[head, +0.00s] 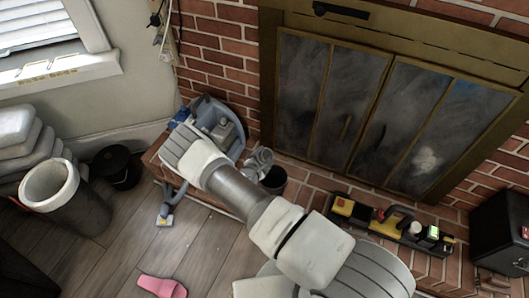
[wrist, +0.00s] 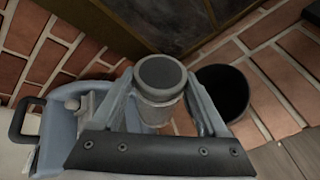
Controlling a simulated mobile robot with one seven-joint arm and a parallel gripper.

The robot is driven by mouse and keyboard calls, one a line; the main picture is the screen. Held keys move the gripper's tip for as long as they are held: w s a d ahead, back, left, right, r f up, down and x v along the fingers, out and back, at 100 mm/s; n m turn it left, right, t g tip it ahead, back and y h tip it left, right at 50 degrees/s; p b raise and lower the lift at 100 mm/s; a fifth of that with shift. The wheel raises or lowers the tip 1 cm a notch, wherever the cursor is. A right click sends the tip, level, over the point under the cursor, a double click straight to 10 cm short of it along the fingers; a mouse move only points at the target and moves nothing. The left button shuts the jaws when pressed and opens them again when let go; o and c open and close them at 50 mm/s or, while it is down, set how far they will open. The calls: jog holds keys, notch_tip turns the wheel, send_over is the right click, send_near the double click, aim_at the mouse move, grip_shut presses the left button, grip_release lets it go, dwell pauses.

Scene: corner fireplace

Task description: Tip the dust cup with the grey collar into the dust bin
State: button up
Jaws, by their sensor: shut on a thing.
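My gripper (wrist: 165,104) is shut on the dust cup with the grey collar (wrist: 160,78), which sits between the two fingers in the wrist view. The cup shows a dark grey round end with a grey rim and a paler body below it. Its lower part is hidden by the gripper. The dust bin (wrist: 223,88) is a round black open container just right of the cup. In the head view my gripper (head: 258,161) is beside the dark dust bin (head: 273,180), on its upper left. My arm hides part of the surroundings there.
A blue-grey vacuum cleaner (head: 232,112) stands on the brick hearth against the wall, left of the gripper. Glass fireplace doors (head: 345,105) are behind. A yellow and black tool tray (head: 385,222) lies on the hearth at right. A pink slipper (head: 161,286) lies on the floor.

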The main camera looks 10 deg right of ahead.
jog(key=shift+f+m+t+y, duration=0.45)
jog(key=shift+f+m, duration=0.25)
jog(key=shift+f, duration=0.4)
jog(key=shift+f, duration=0.1)
jog(key=shift+f+p, duration=0.2)
jog(key=shift+p, duration=0.15)
jog(key=shift+f+m+t, duration=0.1)
jog(key=shift+m+t, duration=0.15)
jog(key=shift+m, duration=0.05)
jog(key=shift+f+y, duration=0.2)
jog(key=shift+y, duration=0.15)
jog(key=shift+f, duration=0.1)
jog(key=shift+f+m, duration=0.15)
jog(key=shift+m, duration=0.25)
